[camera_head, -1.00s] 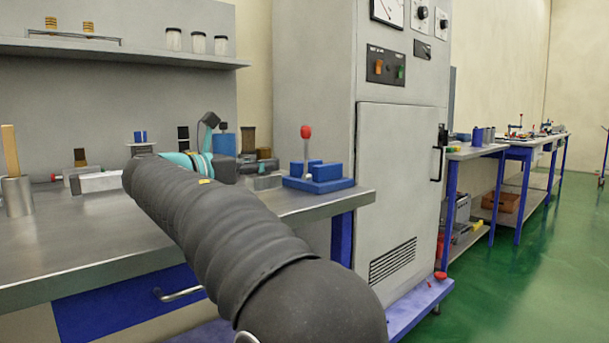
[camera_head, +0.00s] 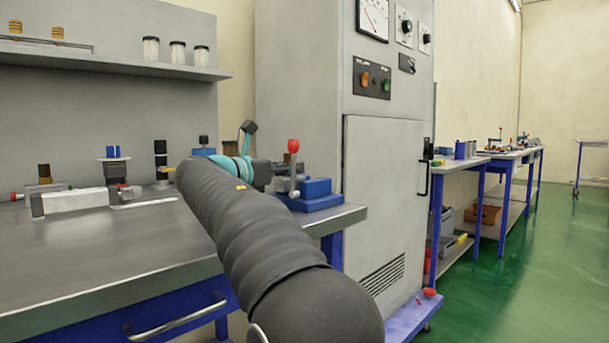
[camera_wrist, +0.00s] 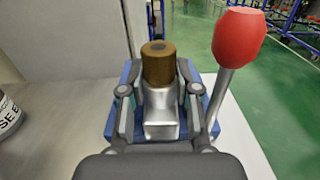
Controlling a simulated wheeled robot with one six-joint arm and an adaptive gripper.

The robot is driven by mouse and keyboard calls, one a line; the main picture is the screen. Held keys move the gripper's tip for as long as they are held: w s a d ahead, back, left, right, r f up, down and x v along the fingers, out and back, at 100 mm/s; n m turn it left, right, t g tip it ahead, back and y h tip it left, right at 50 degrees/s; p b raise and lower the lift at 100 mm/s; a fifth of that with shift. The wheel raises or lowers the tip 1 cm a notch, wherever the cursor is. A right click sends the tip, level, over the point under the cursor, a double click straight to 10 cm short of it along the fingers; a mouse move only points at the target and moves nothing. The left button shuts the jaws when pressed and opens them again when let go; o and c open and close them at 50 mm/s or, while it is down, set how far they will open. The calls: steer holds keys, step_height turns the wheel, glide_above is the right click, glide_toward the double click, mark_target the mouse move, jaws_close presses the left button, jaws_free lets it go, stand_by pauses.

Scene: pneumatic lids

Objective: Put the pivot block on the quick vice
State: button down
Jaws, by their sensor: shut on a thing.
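The pivot block (camera_wrist: 162,105), a silver metal block with a brown round top, is between the fingers of my gripper (camera_wrist: 160,108) in the wrist view. My gripper is shut on it. The quick vice (camera_head: 316,195) is blue, with an upright lever topped by a red knob (camera_wrist: 237,36). In the wrist view its blue body (camera_wrist: 205,82) shows behind and on both sides of the block. In the head view my gripper is at the left side of the vice, close to the lever. I cannot tell whether the block touches the vice.
The steel bench top (camera_head: 120,245) is clear at the front. A pale metal block (camera_head: 75,201) and several small fixtures stand along its back. A tall grey cabinet (camera_head: 385,210) stands right of the bench. A labelled container (camera_wrist: 8,112) is at the wrist view's left edge.

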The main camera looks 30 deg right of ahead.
steer(key=shift+x, duration=2.45)
steer(key=shift+d+f+b, duration=0.2)
steer(key=shift+f+b, duration=0.1)
steer(key=shift+f, duration=0.45)
steer(key=shift+a, duration=0.1)
steer(key=shift+f, duration=0.3)
steer(key=c, duration=1.1)
jaws_free()
steer(key=shift+f, duration=0.1)
steer(key=shift+r, duration=0.25)
steer(key=v, duration=1.2)
steer(key=shift+r+p, duration=0.15)
steer(key=shift+p, duration=0.2)
